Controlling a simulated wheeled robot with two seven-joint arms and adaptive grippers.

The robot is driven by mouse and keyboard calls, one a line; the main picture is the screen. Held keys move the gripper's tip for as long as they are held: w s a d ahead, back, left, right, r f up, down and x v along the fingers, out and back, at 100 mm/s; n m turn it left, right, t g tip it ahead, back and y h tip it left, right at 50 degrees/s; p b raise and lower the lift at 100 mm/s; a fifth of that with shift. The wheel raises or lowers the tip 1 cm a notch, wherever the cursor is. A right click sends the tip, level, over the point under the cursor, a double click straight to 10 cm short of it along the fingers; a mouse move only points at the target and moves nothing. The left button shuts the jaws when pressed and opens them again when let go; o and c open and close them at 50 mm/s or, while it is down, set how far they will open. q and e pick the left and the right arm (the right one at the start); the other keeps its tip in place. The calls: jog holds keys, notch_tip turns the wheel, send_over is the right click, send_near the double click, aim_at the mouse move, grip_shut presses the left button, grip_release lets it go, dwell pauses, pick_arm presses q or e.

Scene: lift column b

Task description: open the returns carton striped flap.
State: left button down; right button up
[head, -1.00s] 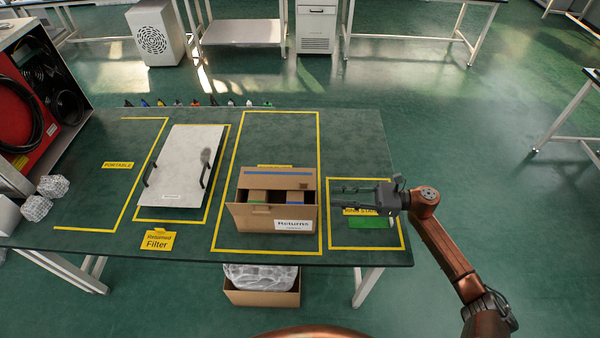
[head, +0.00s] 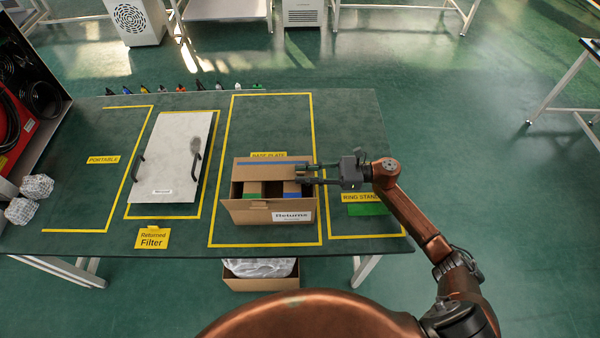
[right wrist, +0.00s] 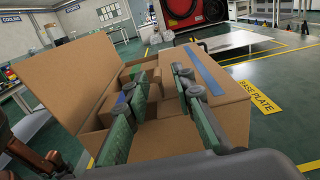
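The brown returns carton (head: 240,211) stands on the table, its white "Returns" label facing front. Its flap with a blue stripe (head: 258,163) is at the rear of the opening; in the right wrist view the striped flap (right wrist: 228,82) lies to the right, partly behind a finger. My right gripper (head: 303,174) is open at the carton's right edge, fingertips beside the striped flap. In the right wrist view its two fingers (right wrist: 158,78) are spread above the carton with nothing held between them. I cannot tell whether a finger touches the flap. My left gripper is out of view.
A grey panel with handles (head: 176,165) lies left of the carton. A yellow "Returned Filter" sign (head: 152,239) is at the front edge. A green patch (head: 367,210) is to the right.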

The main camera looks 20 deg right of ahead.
jog(key=shift+w+a, duration=0.2)
jog(key=shift+a, duration=0.5)
jog(key=shift+c, duration=0.7)
grip_shut()
